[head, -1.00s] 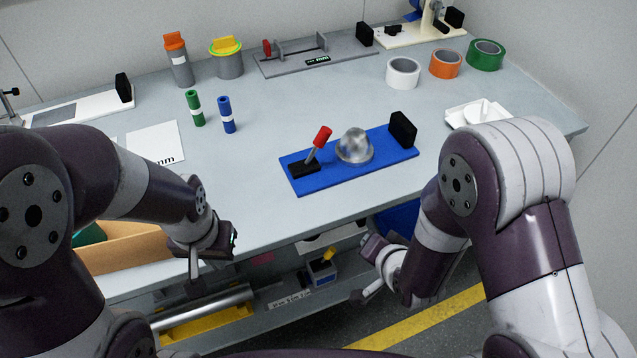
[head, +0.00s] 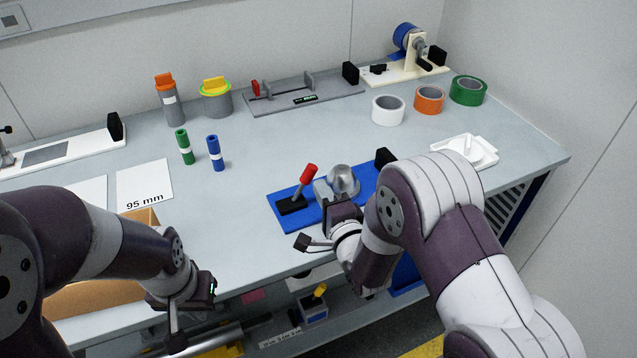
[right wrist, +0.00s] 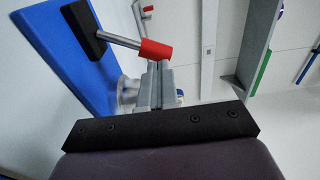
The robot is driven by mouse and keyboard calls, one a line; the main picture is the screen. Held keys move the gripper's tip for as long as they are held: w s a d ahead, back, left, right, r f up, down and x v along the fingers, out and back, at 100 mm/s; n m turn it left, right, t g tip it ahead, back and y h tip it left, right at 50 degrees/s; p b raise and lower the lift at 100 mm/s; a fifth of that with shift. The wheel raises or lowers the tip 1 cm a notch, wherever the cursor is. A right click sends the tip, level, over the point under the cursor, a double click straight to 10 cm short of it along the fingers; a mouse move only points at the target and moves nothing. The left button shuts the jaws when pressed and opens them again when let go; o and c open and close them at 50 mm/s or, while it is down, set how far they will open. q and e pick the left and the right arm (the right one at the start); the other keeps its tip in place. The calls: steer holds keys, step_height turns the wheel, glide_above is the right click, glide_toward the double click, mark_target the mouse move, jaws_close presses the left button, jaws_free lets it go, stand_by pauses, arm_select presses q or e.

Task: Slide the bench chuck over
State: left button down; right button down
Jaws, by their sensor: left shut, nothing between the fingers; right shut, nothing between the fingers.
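The bench chuck is a blue base plate (head: 288,222) with a red-handled lever (head: 308,174), a shiny metal dome (head: 343,179) and a black end block (head: 385,157). My right gripper (head: 323,189) is shut and empty, its fingers over the plate between lever and dome. It hides part of the plate and the dome's lower left. In the right wrist view, the shut fingers (right wrist: 158,82) show before the red lever handle (right wrist: 156,49) and blue plate (right wrist: 75,50); whether they touch the chuck I cannot tell. My left gripper (head: 207,287) is shut and empty near the front edge.
Green (head: 184,147) and blue (head: 215,153) cylinders stand left of the chuck. Tape rolls (head: 429,99) stand behind it, and a white tray (head: 465,151) lies to its right. A "95 mm" card (head: 145,183) lies left. The bench between cylinders and chuck is clear.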

steer(key=shift+x, duration=1.2)
steer(key=b+x, duration=0.5)
steer(key=x, duration=0.8)
steer(key=shift+d, duration=0.1)
steer(key=shift+f, duration=0.15)
